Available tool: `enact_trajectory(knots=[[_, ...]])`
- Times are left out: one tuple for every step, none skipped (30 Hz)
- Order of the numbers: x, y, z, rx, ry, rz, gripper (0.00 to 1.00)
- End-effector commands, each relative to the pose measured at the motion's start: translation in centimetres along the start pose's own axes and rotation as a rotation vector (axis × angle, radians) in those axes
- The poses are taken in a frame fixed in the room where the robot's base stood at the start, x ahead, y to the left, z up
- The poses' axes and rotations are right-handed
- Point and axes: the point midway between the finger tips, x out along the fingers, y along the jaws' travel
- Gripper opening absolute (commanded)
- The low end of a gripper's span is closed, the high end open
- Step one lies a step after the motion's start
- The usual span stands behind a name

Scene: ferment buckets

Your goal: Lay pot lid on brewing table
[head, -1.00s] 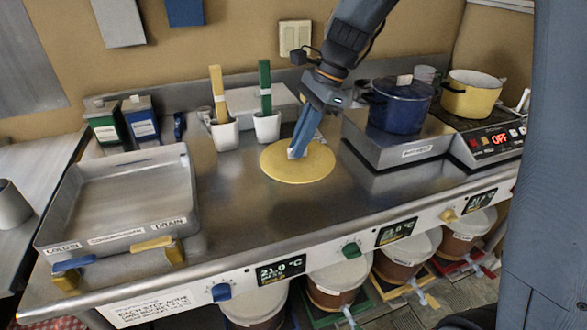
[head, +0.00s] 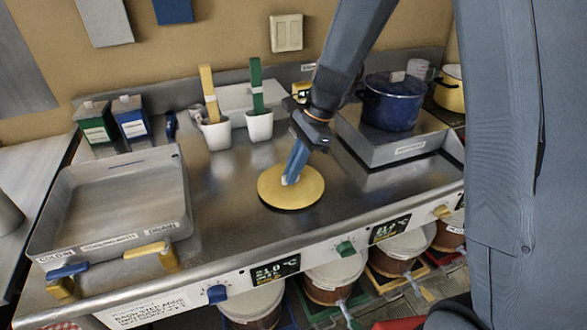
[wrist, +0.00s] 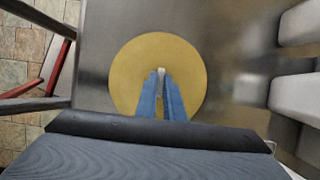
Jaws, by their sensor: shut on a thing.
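The pot lid (head: 306,194) is a round yellow disc over the middle of the steel brewing table (head: 232,222), near its front edge. It looks level and on or just above the steel; I cannot tell whether it touches. My gripper (head: 291,178) comes down from above and is shut on the lid's small pale knob. In the wrist view the lid (wrist: 140,62) lies flat beneath the blue fingers (wrist: 161,92), which close around the knob (wrist: 161,72).
A steel tray (head: 72,215) with blue and yellow handles stands at left. White cups (head: 259,127) with green and yellow handles stand behind the lid. A blue pot (head: 391,108) sits on a raised plate at right, with a yellow pot (head: 448,88) beyond. Bare steel surrounds the lid.

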Motion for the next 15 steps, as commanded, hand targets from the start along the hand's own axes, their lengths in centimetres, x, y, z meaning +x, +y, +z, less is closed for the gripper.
enact_trajectory(knots=[[0.01, -0.03, 0.02, -0.001, 0.0, -0.001, 0.0], [0.0, -0.04, 0.03, -0.001, 0.0, -0.001, 0.0], [-0.01, -0.04, 0.04, -0.001, 0.0, -0.001, 0.0], [0.0, -0.05, 0.08, -0.001, 0.0, -0.001, 0.0], [0.01, -0.05, 0.1, -0.001, 0.0, -0.001, 0.0], [0.03, -0.05, 0.1, -0.001, 0.0, -0.001, 0.0], [0.07, -0.05, 0.09, -0.001, 0.0, 0.0, 0.0], [0.15, -0.05, 0.06, -0.001, 0.0, 0.0, 0.0], [0.27, -0.04, 0.01, -0.001, 0.0, 0.0, 0.0], [0.35, -0.04, -0.02, 0.0, 0.0, 0.0, 0.0], [0.34, -0.03, -0.02, -0.001, 0.0, 0.0, 0.11], [0.31, -0.03, -0.01, -0.001, 0.0, 0.0, 0.18], [0.31, -0.04, -0.01, -0.001, 0.0, 0.0, 0.23], [0.3, -0.04, -0.01, -0.001, 0.0, 0.0, 0.27], [0.3, -0.04, -0.01, -0.001, 0.0, 0.0, 0.27]])
